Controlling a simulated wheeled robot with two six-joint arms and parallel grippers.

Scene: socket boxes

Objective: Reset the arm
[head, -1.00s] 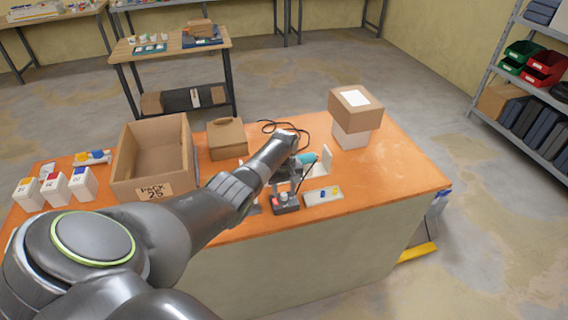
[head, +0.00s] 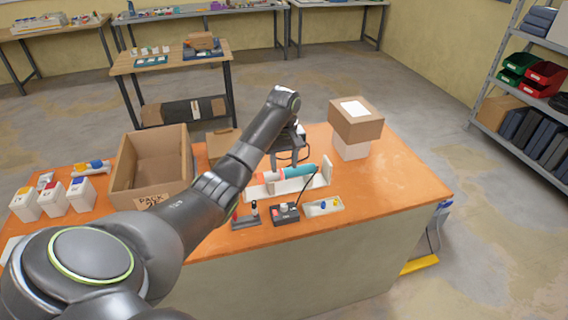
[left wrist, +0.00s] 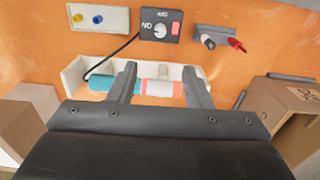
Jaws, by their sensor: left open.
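My left gripper (head: 290,160) is above the orange workbench (head: 390,190), over a white tray (head: 262,193). In the left wrist view its two fingers (left wrist: 157,82) are spread apart with nothing held between them. A tool with a teal body (head: 300,171) lies in the white tray; in the left wrist view its teal (left wrist: 101,84), white and orange parts show below and between the fingers. The fingers look apart from it, but the gap is hard to judge. My right gripper is not in view.
In front of the tray are a black control box (head: 285,213), a white block with blue and yellow knobs (head: 323,207) and a dark holder (head: 246,217). An open carton (head: 152,199) and small white boxes (head: 52,199) stand left. Stacked boxes (head: 356,121) stand right. The bench's right end is clear.

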